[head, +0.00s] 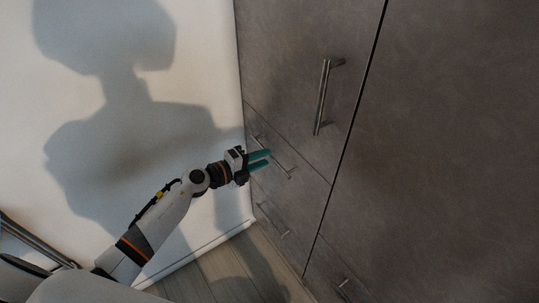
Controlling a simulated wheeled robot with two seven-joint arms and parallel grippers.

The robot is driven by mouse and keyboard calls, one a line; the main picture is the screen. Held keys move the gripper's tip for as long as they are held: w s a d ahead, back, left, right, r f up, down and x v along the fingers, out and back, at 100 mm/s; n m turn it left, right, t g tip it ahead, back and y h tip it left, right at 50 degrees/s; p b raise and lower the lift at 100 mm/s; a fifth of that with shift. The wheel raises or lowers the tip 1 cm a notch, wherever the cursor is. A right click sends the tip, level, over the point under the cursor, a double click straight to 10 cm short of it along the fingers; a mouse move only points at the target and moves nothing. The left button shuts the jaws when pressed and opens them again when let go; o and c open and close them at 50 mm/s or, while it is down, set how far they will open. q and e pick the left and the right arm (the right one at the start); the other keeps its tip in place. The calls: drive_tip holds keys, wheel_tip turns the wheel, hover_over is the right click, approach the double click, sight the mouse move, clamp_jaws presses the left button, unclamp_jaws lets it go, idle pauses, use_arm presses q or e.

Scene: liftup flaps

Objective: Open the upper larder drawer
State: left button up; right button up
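The upper larder drawer (302,190) is a dark grey-brown front below a tall door panel, and it looks closed. Its thin metal bar handle (281,166) runs slantwise across the front, partly hidden by my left gripper. My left gripper (269,159) has two teal fingers that point right at this handle, with a gap between them. The fingertips overlap the handle in the head view; I cannot tell whether they touch it or are around it. My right gripper is not in view.
A lower drawer with a bar handle (271,219) is beneath. A door with a long vertical handle (323,97) is above. Another handle (343,290) shows at the bottom right. A white wall (205,60) stands close on the left. Some wooden floor (215,275) is clear.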

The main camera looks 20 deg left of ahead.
sight(270, 156)
use_arm(q)
drive_tip(key=shift+x, duration=1.75)
clamp_jaws()
